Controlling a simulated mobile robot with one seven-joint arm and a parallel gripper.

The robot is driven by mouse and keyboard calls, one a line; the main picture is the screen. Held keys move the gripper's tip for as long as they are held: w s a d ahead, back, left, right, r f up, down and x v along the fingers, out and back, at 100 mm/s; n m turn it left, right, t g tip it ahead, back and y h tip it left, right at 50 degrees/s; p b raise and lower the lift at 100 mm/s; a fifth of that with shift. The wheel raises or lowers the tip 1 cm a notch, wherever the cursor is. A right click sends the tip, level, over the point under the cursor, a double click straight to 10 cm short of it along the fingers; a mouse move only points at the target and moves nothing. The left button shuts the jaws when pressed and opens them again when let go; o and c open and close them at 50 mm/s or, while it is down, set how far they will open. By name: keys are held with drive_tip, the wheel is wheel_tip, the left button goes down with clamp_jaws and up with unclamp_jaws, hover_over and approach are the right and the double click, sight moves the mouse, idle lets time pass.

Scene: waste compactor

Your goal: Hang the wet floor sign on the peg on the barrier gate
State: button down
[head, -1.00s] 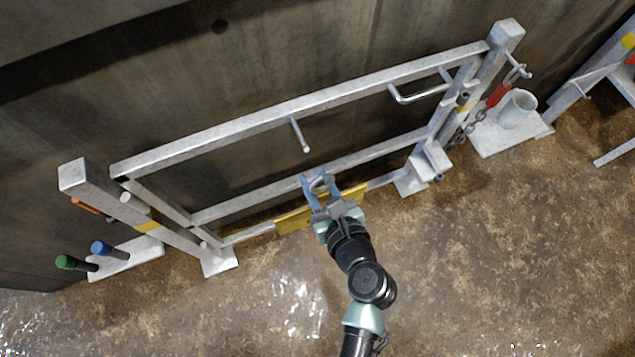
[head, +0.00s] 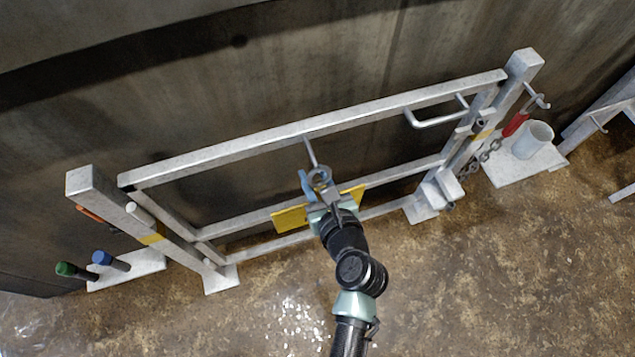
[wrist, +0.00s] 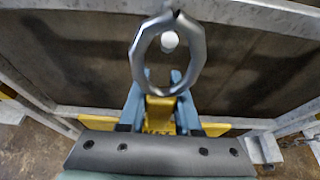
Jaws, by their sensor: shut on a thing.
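The wet floor sign is a yellow panel (head: 290,219) below my gripper, with a grey metal ring at its top (head: 320,176). My gripper (wrist: 160,92) has blue fingers shut on the yellow upper part of the sign (wrist: 160,114), and the ring stands up beyond them. The peg (head: 310,150) is a thin grey rod on the top rail of the barrier gate (head: 230,147). In the wrist view the peg's round end (wrist: 169,40) shows within the ring's opening, near its upper part. I cannot tell whether it has entered the ring. My gripper hides the sign's middle.
A bent handle (head: 436,118) sits on the gate's right part. A post base with a white cup (head: 533,140) and chain is at right. Green (head: 72,269) and blue (head: 105,258) handles stand at left. The floor in front is open.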

drive_tip(key=shift+x, duration=1.8)
drive_tip(key=c, duration=0.5)
unclamp_jaws()
drive_tip(key=p+v, duration=0.2)
drive_tip(key=v, duration=1.1)
drive_tip(key=shift+r, duration=0.1)
